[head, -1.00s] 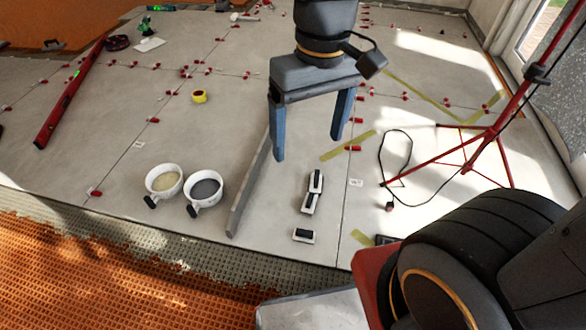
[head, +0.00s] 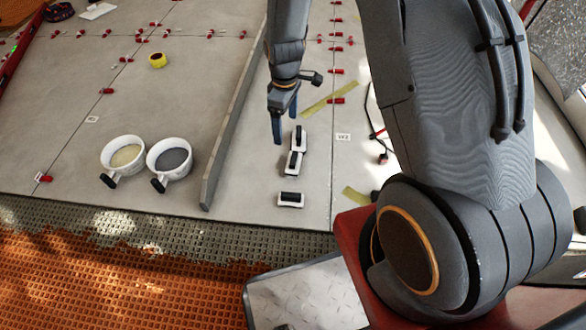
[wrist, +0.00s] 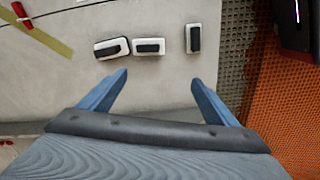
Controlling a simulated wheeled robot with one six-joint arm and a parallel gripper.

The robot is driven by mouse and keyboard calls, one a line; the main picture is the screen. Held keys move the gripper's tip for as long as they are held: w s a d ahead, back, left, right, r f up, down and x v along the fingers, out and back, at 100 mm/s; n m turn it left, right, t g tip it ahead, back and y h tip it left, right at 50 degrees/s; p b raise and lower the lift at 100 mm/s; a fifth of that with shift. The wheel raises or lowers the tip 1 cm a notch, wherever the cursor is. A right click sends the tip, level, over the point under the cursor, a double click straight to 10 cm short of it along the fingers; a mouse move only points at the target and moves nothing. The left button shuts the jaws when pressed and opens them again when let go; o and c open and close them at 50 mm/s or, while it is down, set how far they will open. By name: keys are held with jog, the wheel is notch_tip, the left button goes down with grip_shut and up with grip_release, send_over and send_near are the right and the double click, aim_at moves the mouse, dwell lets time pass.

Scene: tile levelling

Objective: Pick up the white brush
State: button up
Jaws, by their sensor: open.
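Three similar small white blocks with black tops lie on the grey tiled floor; they look like brushes, and I cannot tell which one is meant. The far one (head: 299,138) and the middle one (head: 292,163) lie end to end, touching or nearly so. The near one (head: 290,200) lies apart, turned crosswise. In the wrist view they are the left (wrist: 111,47), middle (wrist: 148,46) and right (wrist: 193,38) blocks. My gripper (head: 285,128) is open and empty, above the floor beside the far block. In the wrist view its fingertips (wrist: 160,77) are apart, with the blocks beyond them.
A long grey bar (head: 232,110) lies left of the blocks. Two white pots, one with beige (head: 122,156) and one with dark filling (head: 169,158), stand further left. A yellow tape roll (head: 157,60) and several red clips lie behind. A black cable (head: 381,150) is at right.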

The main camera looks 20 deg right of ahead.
aim_at(294, 158)
jog(key=d+f+b, duration=0.1)
jog(key=f, duration=0.5)
jog(key=w+d+f+n+b, duration=0.1)
jog(key=f+b, duration=0.1)
jog(key=f, duration=0.4)
jog(key=w+d+f+n+b, duration=0.1)
jog(key=f, duration=0.6)
jog(key=shift+d+b, duration=0.2)
jog(key=shift+b, duration=0.1)
jog(key=shift+w+f+b, duration=0.15)
jog(key=shift+f+b, duration=1.75)
jog(key=shift+f, duration=1.05)
jog(key=c, duration=0.9)
